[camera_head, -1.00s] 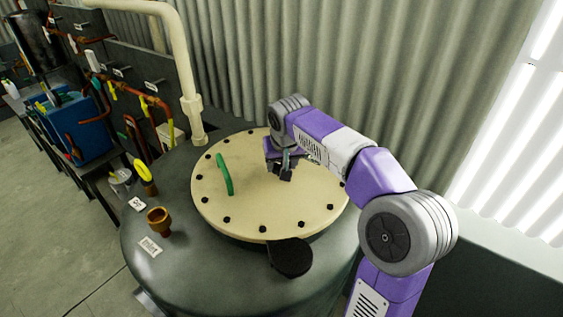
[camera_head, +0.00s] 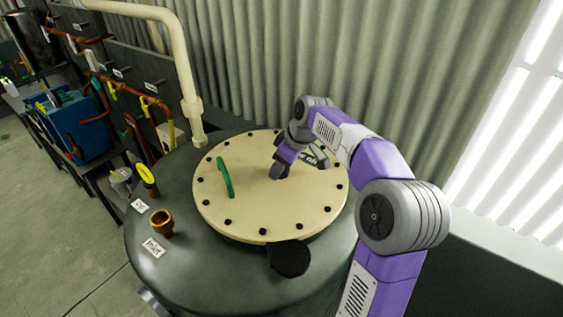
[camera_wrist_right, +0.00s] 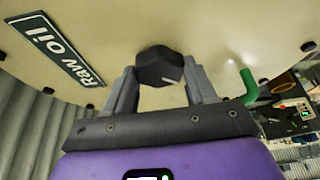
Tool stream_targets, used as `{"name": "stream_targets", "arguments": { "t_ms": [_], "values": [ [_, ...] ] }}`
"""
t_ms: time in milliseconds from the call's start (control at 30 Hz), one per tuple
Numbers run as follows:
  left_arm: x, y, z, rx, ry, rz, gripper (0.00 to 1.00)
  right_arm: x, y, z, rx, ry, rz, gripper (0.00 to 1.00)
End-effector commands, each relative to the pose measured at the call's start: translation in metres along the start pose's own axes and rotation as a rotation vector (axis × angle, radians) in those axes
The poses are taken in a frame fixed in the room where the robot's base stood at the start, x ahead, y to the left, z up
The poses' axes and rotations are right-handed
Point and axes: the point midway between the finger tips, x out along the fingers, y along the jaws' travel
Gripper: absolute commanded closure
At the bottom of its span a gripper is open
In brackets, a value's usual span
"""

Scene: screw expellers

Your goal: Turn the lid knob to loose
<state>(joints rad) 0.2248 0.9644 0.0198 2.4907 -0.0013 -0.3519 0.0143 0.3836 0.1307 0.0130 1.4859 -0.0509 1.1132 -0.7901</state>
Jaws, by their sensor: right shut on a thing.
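The round cream lid (camera_head: 250,212) lies on top of the dark tank, with black bolts around its rim. The black lid knob (camera_wrist_right: 160,66) stands between the two fingers of my right gripper (camera_wrist_right: 162,84) in the right wrist view, with a pale mark on its lower edge. My right gripper (camera_head: 279,172) is shut on the knob at the lid's middle in the head view, where it hides the knob. A green handle (camera_head: 225,177) rises from the lid's left part; it also shows in the right wrist view (camera_wrist_right: 249,88). My left gripper is not in view.
A "Raw oil" plate (camera_wrist_right: 58,50) is on the lid. A brass cup (camera_head: 161,222), a yellow-handled valve (camera_head: 147,178) and small labels (camera_head: 153,247) are on the tank top (camera_head: 200,270). A black round piece (camera_head: 289,258) juts out at the lid's front. A cream pipe (camera_head: 185,75) rises behind.

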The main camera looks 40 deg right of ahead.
Motion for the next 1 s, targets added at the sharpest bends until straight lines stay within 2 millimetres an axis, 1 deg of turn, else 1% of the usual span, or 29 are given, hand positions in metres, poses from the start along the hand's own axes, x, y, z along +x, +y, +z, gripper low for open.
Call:
{"name": "stream_targets", "arguments": {
  "t_ms": [300, 600, 800, 1000],
  "values": [
    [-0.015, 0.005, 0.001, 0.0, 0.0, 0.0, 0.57, -0.002, 0.003, -0.001, -0.273, 0.0, -0.113, 0.75],
    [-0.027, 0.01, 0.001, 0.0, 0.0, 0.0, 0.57, -0.002, 0.004, -0.002, -0.495, 0.001, -0.203, 0.75],
    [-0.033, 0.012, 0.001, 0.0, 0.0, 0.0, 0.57, -0.002, 0.004, -0.002, -0.591, 0.001, -0.242, 0.75],
    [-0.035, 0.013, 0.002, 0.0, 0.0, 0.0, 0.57, -0.001, 0.005, -0.002, -0.644, 0.0, -0.263, 0.75]
  ]
}}
